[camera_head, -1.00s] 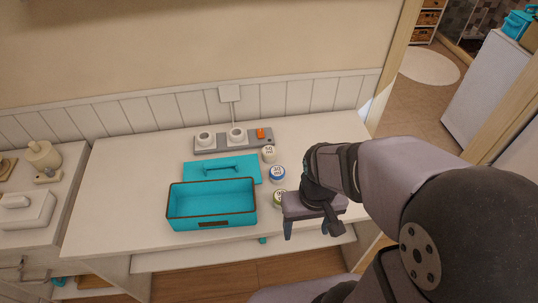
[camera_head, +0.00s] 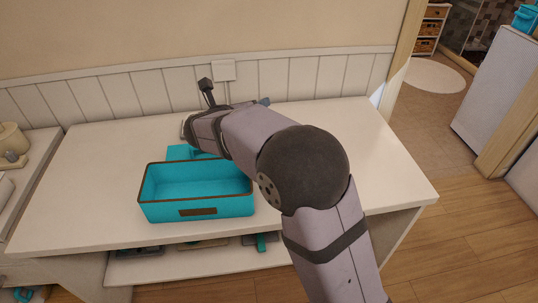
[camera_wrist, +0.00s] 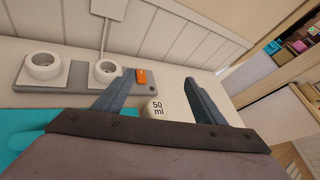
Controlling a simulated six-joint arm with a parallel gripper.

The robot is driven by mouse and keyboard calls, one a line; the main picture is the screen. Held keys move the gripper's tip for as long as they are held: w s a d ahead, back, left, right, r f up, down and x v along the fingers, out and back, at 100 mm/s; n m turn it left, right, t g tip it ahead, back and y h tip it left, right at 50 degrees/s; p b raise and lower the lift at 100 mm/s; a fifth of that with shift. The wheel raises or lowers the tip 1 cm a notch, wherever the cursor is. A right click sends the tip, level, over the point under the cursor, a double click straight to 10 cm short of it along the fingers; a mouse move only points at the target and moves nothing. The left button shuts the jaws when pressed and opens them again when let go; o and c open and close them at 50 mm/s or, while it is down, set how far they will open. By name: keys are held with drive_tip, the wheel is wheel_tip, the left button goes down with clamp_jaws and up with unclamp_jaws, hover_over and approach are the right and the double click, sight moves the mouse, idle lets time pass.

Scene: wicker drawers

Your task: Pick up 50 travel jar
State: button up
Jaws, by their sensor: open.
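The 50 travel jar (camera_wrist: 155,109) is a small cream-white jar marked "50 ml". In the wrist view it stands on the white desk between the two fingers of my gripper (camera_wrist: 156,84), with its lower part hidden by the gripper body. The fingers are apart, one on each side of the jar, with a gap visible to the right finger. I cannot tell whether the left finger touches it. In the head view my arm hides the jar and most of the gripper.
A grey strip (camera_wrist: 78,87) with two white round holders (camera_wrist: 105,71) and an orange switch (camera_wrist: 141,76) lies just beyond the jar. An open teal box (camera_head: 196,205) stands at the desk's front. A teal lid (camera_head: 178,153) lies behind it. The desk's right side (camera_head: 365,150) is clear.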

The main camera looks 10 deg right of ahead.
drive_tip(key=s+f+m+g, duration=0.1)
drive_tip(key=f+m, duration=0.1)
drive_tip(key=s+f+m+g+h+b, duration=0.1)
drive_tip(key=f+m, duration=0.1)
drive_tip(key=s+f+m+g+h+b, duration=0.1)
drive_tip(key=f+m, duration=0.1)
drive_tip(key=shift+s+a+f+m, duration=0.15)
drive_tip(key=shift+s+f+m, duration=0.05)
drive_tip(key=shift+m, duration=0.2)
drive_tip(key=shift+s+f+m+b, duration=0.3)
drive_tip(key=shift+s+m, duration=0.05)
drive_tip(key=shift+m, duration=0.05)
drive_tip(key=shift+x, duration=3.65)
drive_tip(key=shift+s, duration=0.1)
drive_tip(key=shift+c, duration=0.3)
drive_tip(key=shift+r, duration=0.1)
drive_tip(key=c, duration=1.1)
drive_tip(key=shift+r, duration=0.1)
wheel_tip(320, 180, up, 10)
drive_tip(key=p, duration=0.1)
